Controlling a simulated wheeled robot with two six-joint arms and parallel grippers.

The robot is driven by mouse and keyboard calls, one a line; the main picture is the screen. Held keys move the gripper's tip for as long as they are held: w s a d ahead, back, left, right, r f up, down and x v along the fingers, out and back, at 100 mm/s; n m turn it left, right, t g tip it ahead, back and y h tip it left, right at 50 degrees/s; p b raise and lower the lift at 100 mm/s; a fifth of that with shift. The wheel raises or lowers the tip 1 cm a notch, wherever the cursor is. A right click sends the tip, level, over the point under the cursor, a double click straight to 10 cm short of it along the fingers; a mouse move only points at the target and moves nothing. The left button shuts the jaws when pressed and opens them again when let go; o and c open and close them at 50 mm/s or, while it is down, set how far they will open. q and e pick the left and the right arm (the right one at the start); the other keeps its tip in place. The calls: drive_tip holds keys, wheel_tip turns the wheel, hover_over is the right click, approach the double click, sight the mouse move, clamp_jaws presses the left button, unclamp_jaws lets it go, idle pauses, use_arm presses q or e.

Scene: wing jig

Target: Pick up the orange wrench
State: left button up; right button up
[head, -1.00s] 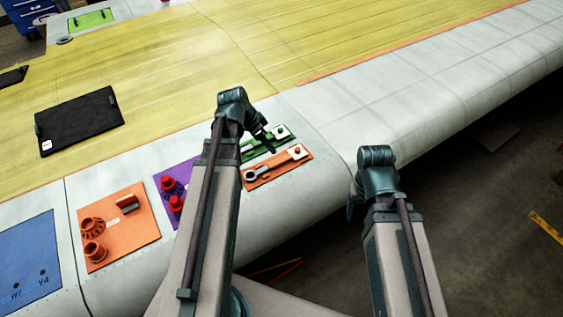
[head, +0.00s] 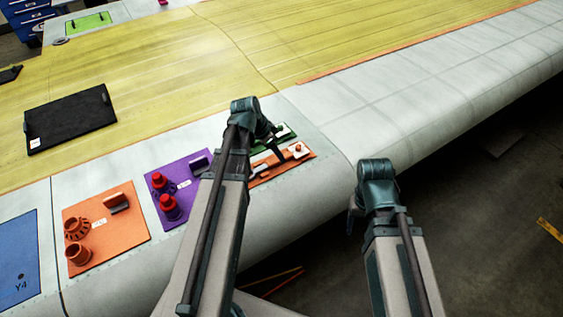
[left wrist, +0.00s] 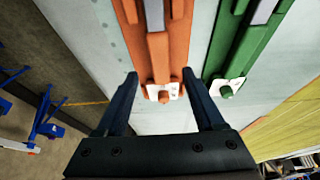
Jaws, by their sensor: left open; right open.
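An orange wrench (head: 286,163) lies on the pale wing edge, partly hidden behind my left arm in the head view. In the left wrist view an orange piece (left wrist: 158,57) runs lengthwise, with a grey inset and an orange peg on a white label at its near end. I cannot clearly tell the wrench from its orange board there. My left gripper (left wrist: 163,80) is open, its fingers on either side of this piece; contact cannot be told. My right gripper (head: 352,207) is open and empty, off the wing edge to the right, with its fingers mostly hidden.
A green board (head: 284,132) with a green tool lies just behind the orange one. A purple board (head: 158,190) and an orange board (head: 130,235) with upright parts lie to the left. A black panel (head: 70,122) rests on the yellow surface. The wing's right part is clear.

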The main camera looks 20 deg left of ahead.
sight(275, 162)
use_arm(q)
drive_tip(key=shift+b+x, duration=1.3)
drive_tip(key=shift+x, duration=0.6)
drive_tip(key=shift+f, duration=0.1)
clamp_jaws()
